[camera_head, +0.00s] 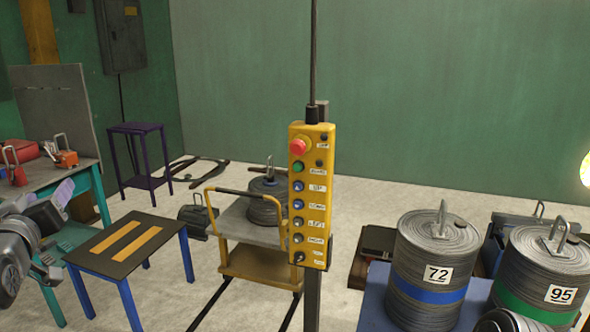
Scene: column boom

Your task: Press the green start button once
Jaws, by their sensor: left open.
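The green start button (297,168) is on the front of a yellow control box (314,232), just below a red mushroom button (298,147). The box hangs upright in the middle of the view, and the small labels beside its buttons are too blurred to read surely. My left gripper (55,226) is at the left edge, open, well to the left of the box and apart from it. Part of it is cut off by the picture's edge. Nothing covers the green button. My right gripper does not show.
Several blue-grey buttons (297,204) run down the box below the green one. A dark-topped table (103,243) and a yellow-handled cart (255,262) stand behind to the left. Weights marked 72 (437,274) and 95 (561,294) stand at the right.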

